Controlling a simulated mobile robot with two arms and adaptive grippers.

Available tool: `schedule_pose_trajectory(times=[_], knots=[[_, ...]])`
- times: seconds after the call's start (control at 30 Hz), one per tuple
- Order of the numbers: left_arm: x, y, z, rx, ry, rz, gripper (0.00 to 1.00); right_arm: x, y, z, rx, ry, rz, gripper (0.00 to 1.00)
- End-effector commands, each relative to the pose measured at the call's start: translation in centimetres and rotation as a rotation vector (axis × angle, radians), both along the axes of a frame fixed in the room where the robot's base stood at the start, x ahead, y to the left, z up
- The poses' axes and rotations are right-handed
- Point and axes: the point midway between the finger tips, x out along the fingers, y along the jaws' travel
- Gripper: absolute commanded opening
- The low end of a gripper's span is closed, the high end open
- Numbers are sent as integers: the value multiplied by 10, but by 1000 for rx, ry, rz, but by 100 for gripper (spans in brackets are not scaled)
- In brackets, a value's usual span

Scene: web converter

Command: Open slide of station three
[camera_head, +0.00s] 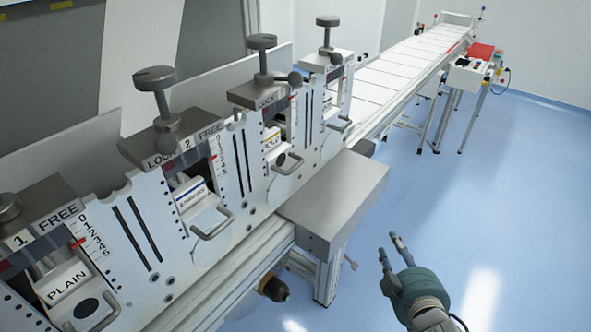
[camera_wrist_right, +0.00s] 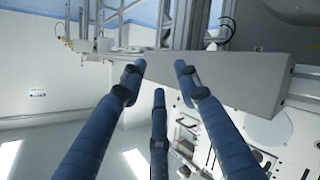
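Station three (camera_head: 270,143) is the third unit from the left on the white machine front in the head view. It has a small labelled slide block and a metal U-shaped handle (camera_head: 289,164). A silver screw knob (camera_head: 262,43) stands on its top plate, which reads "LOCK". The slide's exact position is hard to tell. My right gripper (camera_head: 389,246) is at the lower right, over the blue floor, apart from the handle. In the right wrist view its blue fingers (camera_wrist_right: 160,72) are spread with nothing between them. My left gripper is not in view.
A grey metal box (camera_head: 345,195) juts out from the machine between my right gripper and station three. Station one (camera_head: 68,285) and station two (camera_head: 193,197) are to the left. A white conveyor (camera_head: 405,58) runs to the back right. The floor at right is clear.

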Motion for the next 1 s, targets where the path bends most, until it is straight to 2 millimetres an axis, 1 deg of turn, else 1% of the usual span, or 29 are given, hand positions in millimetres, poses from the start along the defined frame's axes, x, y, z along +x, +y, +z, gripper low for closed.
schedule_pose_trajectory(times=[0.03, 0.07, 0.1, 0.13, 0.2, 0.3, 0.4, 0.5, 0.67, 0.77, 0.83, 1.0], knots=[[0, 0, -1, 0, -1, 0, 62, 20, 7, 29, -58, -111, 59, 32], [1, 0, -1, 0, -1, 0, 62, 30, 14, 47, -93, -180, 101, 32], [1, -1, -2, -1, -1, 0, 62, 41, 24, 70, -143, -274, 159, 32], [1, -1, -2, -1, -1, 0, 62, 47, 33, 87, -183, -341, 208, 32], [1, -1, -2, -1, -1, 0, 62, 57, 56, 121, -280, -493, 330, 32], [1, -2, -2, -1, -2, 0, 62, 56, 91, 152, -415, -673, 514, 32], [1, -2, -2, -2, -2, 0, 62, 47, 118, 163, -526, -798, 683, 32], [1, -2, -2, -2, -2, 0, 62, 36, 135, 163, -604, -873, 813, 32], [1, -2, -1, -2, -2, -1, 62, 26, 146, 160, -658, -921, 916, 32], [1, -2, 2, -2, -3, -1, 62, 29, 152, 161, -662, -927, 929, 32], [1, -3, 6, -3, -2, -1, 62, 34, 160, 165, -661, -928, 926, 32], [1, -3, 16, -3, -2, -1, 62, 53, 185, 173, -658, -929, 925, 32]])
